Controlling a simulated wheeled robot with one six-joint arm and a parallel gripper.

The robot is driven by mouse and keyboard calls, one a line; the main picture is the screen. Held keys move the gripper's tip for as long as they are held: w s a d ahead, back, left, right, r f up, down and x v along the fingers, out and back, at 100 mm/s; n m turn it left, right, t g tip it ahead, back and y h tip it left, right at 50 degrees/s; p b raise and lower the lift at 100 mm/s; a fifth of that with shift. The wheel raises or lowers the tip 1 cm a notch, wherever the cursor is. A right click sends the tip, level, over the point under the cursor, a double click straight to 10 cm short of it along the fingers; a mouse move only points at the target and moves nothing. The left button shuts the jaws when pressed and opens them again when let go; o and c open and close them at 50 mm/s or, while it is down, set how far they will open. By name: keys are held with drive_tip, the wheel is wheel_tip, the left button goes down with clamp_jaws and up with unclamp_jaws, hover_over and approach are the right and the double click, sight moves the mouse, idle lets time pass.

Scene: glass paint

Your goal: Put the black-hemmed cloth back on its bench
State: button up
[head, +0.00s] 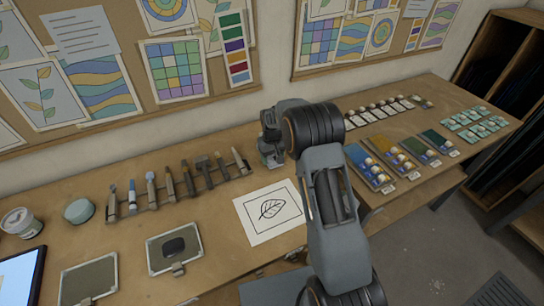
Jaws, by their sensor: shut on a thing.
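My gripper (271,154) is over the back of the wooden bench (215,205), near the wall, above and behind a sheet with a leaf drawing. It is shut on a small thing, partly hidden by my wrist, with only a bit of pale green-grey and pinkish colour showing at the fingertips. I cannot tell whether this is the black-hemmed cloth. No cloth with a black hem is plainly seen elsewhere in the head view.
A row of tools (170,186) lies left of my gripper. The leaf sheet (270,211), a framed plate (174,248) with a dark patch, and a plain plate (89,279) lie nearer. Coloured trays (370,168) and small tiles (472,122) are on the right.

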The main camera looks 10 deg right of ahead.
drive_tip(key=shift+f, duration=0.25)
drive_tip(key=shift+f, duration=0.2)
drive_tip(key=o, duration=0.9)
drive_tip(key=shift+c, duration=0.2)
drive_tip(key=shift+r, duration=0.1)
